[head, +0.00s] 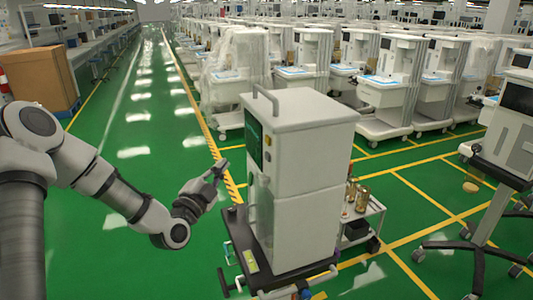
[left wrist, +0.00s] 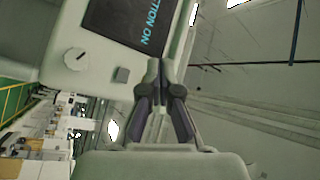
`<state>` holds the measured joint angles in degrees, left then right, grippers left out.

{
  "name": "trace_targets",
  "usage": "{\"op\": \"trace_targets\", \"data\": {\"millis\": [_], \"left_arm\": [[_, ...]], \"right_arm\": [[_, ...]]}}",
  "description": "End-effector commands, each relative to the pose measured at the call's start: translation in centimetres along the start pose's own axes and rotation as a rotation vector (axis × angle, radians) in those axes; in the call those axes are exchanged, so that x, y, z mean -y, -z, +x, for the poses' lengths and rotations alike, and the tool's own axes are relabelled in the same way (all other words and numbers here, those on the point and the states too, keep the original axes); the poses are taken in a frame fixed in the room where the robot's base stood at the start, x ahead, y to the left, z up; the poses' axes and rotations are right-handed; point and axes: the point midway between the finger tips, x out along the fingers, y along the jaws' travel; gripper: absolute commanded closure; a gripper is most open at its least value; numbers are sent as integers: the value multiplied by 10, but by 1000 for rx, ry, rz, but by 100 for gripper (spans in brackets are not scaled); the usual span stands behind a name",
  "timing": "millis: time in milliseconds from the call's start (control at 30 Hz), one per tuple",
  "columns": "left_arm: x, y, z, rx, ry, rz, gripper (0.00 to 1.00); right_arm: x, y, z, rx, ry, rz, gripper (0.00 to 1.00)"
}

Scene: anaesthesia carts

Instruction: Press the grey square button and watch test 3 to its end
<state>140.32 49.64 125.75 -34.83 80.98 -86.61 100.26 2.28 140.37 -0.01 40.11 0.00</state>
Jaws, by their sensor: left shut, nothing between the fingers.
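The white anaesthesia machine (head: 305,150) stands in front of me, its dark screen (head: 254,138) on its left side. In the left wrist view the screen (left wrist: 130,22) shows cyan letters ending in "TION ON", turned sideways. The grey square button (left wrist: 121,74) sits on the pale panel beside the screen, near a round white knob (left wrist: 76,57). My left gripper (head: 219,168) is shut and empty, left of the machine with a visible gap in the head view. Its fingertips also show in the left wrist view (left wrist: 160,68), right of the button. My right gripper is out of view.
A small trolley with brass canisters (head: 362,197) stands just right of the machine. Another cart (head: 505,130) is at the right edge. Rows of carts fill the back. A brown box (head: 45,75) stands at left. The green aisle left of the machine is clear.

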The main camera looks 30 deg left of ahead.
Motion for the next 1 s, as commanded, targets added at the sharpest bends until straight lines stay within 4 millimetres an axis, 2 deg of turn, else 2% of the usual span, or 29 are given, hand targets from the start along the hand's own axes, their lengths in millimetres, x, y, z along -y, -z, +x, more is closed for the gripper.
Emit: {"op": "trace_targets", "data": {"millis": [267,467,800,1000], "left_arm": [[-7,2,4,-2,-4,1,100],[-23,15,21,-6,-3,4,100],[-44,39,54,-1,-5,1,100],[-46,44,61,1,-3,-2,100]], "right_arm": [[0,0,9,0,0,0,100],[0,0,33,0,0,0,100],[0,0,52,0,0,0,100],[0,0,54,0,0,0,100]]}}
